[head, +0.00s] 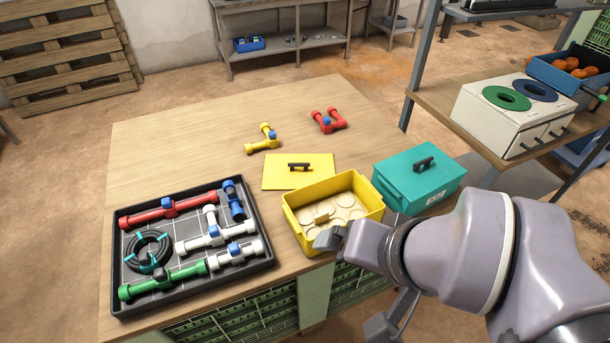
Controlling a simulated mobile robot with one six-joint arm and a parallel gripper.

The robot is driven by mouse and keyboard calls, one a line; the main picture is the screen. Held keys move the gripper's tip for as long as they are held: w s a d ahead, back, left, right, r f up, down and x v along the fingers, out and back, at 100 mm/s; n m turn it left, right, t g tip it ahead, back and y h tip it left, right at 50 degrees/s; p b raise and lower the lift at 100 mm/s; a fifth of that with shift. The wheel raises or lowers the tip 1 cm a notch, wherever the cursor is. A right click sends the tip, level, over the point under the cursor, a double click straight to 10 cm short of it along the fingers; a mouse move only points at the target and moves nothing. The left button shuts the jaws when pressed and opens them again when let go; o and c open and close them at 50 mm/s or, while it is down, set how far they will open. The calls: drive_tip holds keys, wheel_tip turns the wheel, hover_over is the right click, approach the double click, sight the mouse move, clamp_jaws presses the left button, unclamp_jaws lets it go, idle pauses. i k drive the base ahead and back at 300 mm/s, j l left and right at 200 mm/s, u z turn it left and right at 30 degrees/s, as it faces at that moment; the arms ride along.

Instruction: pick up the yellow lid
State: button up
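The yellow lid (282,173) is a flat yellow plate with a black handle (300,167) on top. It lies on the wooden table, just behind the open yellow box (309,232). Pale round shapes and a small block show inside the box. My gripper (356,282) is at the lower right, in front of the lid and well apart from it. Its two fingers look spread, with nothing seen between them. One finger overlaps the box's front right corner in the picture; I cannot tell whether it touches.
A teal lidded box (418,182) stands right of the yellow box. A black tray (191,294) of pipe fittings lies at the left. Yellow (263,142) and red (328,122) fittings lie behind the lid. The table's back left is clear. A shelf (440,97) stands at the right.

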sight(281, 173)
drive_tip(key=i+l+z, duration=0.1)
drive_tip(key=i, duration=0.35)
drive_tip(key=i+l+z, duration=0.15)
drive_tip(key=i+l, duration=0.15)
drive_tip(key=i, duration=0.15)
